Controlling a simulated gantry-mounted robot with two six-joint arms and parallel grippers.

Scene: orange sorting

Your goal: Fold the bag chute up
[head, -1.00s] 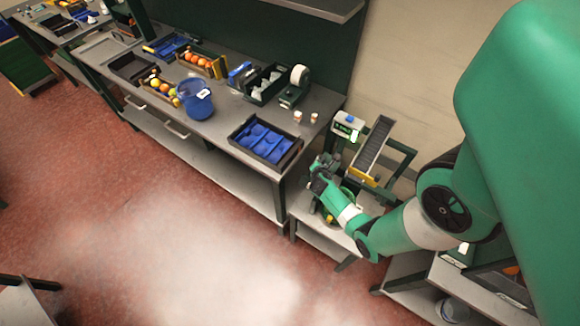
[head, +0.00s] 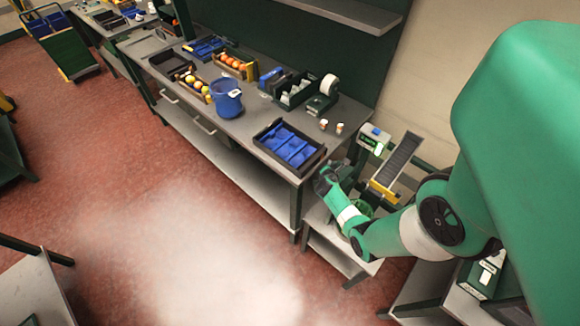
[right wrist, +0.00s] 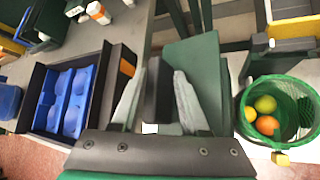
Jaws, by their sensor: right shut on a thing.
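My right gripper (head: 325,181) is over the low stand, left of the sloped grey channel (head: 398,164) with the yellow lip. In the right wrist view its two grey fingers (right wrist: 157,88) close on a dark upright piece (right wrist: 157,100), seemingly the bag chute's handle. A dark green panel (right wrist: 196,65), apparently the bag chute, rises just beyond and right of the fingers. The joint between piece and panel is hidden. A green mesh bag (right wrist: 243,125) with an orange and yellow-green fruit hangs open to the right. My left gripper is not in view.
A black tray with blue inserts (right wrist: 36,105) stands close left of the gripper, at the bench end. A device with a lit green display (head: 372,140) stands behind the gripper. A blue bucket (head: 226,98) and fruit crates are farther along the bench. The floor in front is clear.

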